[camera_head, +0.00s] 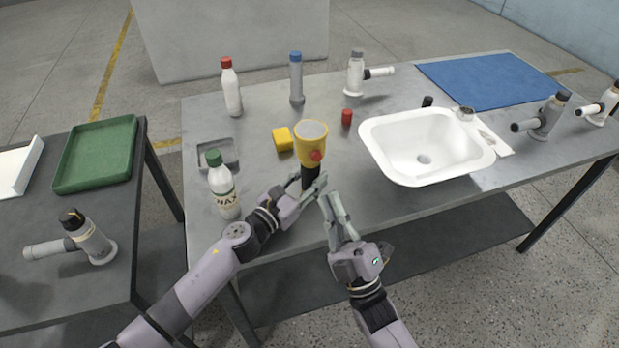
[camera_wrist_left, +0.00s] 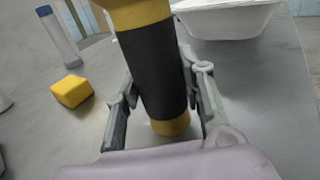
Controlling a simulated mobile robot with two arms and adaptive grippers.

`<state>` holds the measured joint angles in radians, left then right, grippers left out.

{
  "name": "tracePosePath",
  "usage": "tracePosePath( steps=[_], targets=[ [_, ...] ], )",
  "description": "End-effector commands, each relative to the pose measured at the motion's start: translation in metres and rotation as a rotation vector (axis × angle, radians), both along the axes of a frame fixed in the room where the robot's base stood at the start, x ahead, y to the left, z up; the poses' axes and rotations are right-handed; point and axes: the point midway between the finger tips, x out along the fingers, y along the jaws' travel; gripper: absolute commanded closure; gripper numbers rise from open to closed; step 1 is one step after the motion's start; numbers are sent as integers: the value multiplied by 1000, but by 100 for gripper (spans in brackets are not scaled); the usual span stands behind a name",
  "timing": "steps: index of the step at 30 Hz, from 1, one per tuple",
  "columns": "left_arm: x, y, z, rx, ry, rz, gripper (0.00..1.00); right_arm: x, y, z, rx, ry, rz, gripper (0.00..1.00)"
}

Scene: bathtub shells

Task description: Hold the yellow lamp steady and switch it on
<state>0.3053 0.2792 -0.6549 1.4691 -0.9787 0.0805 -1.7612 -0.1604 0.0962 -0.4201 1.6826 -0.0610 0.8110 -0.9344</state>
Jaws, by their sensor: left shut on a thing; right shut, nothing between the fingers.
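The yellow lamp (camera_head: 311,136) stands upright with its wide yellow head up and a red button (camera_head: 316,155) on the side facing me. Its black handle is between the fingers of my left gripper (camera_head: 310,186), which is shut on it. In the left wrist view the black handle (camera_wrist_left: 155,70) and its yellow end show between the fingers of the left gripper (camera_wrist_left: 164,85). My right gripper (camera_head: 328,198) is shut and empty, just right of the handle and below the button, apart from the button. I cannot tell whether the lamp is lit.
A yellow block (camera_head: 283,139) lies left of the lamp and a red cap (camera_head: 346,117) behind it to the right. A green-capped bottle (camera_head: 222,187) stands left of my left gripper. A white sink (camera_head: 374,144) is on the right. Bare table (camera_head: 365,205) lies in front of the sink.

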Motion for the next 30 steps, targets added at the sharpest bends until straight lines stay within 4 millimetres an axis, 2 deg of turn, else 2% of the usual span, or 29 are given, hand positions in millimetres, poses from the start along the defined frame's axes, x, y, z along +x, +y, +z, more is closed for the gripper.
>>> tracePosePath(
  steps=[4,8,21,30],
  targets=[
    [0,0,0,0,0,0,97,-2,-4,-1,4,-44,-9,100],
    [0,0,0,0,0,0,97,4,-2,-1,6,-52,-9,100],
    [0,0,0,0,0,0,97,61,17,0,5,-50,-9,100],
    [0,0,0,0,0,0,97,79,23,-1,6,-50,-9,100]
  ],
)
